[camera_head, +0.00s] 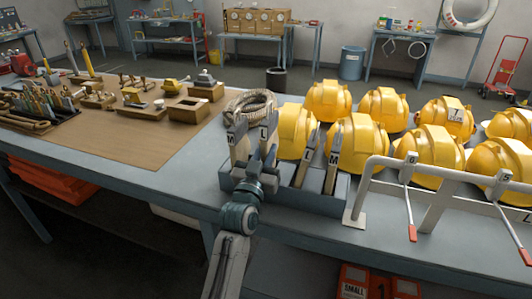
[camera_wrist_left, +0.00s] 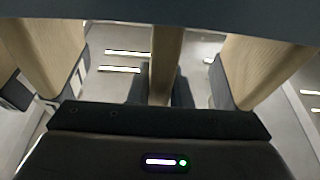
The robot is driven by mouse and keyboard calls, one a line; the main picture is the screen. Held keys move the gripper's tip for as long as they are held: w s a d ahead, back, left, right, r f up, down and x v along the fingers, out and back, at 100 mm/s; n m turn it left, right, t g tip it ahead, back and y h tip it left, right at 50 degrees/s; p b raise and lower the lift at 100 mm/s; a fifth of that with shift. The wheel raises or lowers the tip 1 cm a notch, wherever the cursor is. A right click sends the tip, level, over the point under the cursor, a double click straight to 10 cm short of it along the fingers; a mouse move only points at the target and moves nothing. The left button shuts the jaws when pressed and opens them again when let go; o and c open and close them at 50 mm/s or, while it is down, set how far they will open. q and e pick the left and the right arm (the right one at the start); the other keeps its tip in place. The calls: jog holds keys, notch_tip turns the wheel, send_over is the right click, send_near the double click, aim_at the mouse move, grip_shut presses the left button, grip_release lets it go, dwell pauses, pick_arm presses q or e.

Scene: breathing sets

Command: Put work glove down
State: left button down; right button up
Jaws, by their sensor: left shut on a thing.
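My left gripper (camera_head: 264,162) is at the left part of a grey-blue holder (camera_head: 324,205) on the table, shut on a slim piece I take to be the work glove. Its outline is mostly hidden by the fingers. Grey pieces lettered M (camera_head: 238,143) and L (camera_head: 265,130) rise around the fingertips. More lettered pieces (camera_head: 333,157) stand upright in the holder to the right. The left wrist view shows a tan, tapered piece (camera_wrist_left: 165,60) in the middle, with similar tan pieces on both sides. I cannot tell whether the held piece touches the holder. My right gripper is out of view.
Several yellow helmets (camera_head: 356,142) stand behind and right of the holder. A white rack (camera_head: 440,171) with red-tipped levers is at the right. A coiled rope (camera_head: 249,103) lies behind the gripper.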

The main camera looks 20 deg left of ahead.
pick_arm(q)
jog(key=shift+f, duration=0.25)
jog(key=shift+f+b, duration=0.55)
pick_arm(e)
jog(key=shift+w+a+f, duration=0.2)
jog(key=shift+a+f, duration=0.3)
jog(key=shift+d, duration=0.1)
pick_arm(q)
jog(key=c, duration=1.3)
grip_release()
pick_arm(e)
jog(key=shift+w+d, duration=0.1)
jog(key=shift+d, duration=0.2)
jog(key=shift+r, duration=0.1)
